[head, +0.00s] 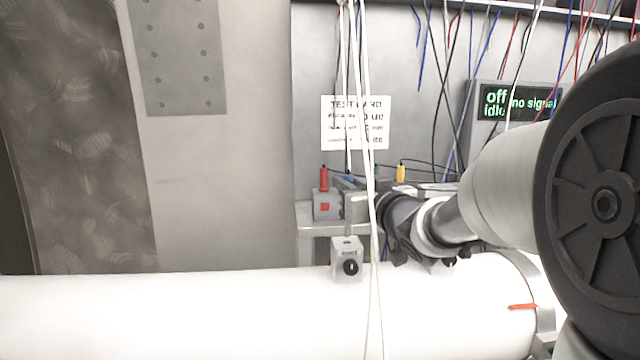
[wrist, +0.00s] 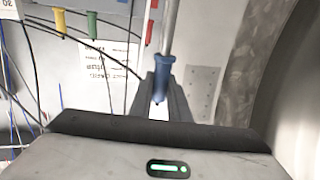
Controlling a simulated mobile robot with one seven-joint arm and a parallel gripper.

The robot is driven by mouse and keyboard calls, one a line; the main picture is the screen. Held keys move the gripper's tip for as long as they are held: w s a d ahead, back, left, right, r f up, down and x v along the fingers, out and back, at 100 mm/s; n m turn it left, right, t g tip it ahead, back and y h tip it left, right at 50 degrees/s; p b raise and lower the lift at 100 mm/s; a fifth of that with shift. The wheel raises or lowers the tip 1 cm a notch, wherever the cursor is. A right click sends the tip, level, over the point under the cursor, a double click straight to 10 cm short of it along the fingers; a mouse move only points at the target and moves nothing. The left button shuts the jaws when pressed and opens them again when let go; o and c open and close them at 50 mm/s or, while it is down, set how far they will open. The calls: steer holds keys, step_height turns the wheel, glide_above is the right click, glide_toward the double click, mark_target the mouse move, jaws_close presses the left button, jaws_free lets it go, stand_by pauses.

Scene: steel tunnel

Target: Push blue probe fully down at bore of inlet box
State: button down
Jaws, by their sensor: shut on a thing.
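My gripper (head: 357,205) is shut on the blue probe (wrist: 162,82), whose blue handle sits between the fingers (wrist: 163,98) in the wrist view. A grey metal shaft runs from the handle toward the top of that view, which is upside down. I cannot tell whether the shaft is lined up with the bore.
A red probe (head: 323,179) and a yellow probe (head: 401,173) stand at the bench behind; a green probe (wrist: 91,24) shows in the wrist view. White cables (head: 370,240) hang in front of the gripper. A display (head: 515,101) reads "off idle no signal". The pipe's left is clear.

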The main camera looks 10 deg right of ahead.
mark_target(346, 236)
steer(key=shift+f+b, duration=3.2)
steer(key=shift+f, duration=0.6)
steer(key=c, duration=1.6)
jaws_free()
steer(key=shift+s, duration=0.1)
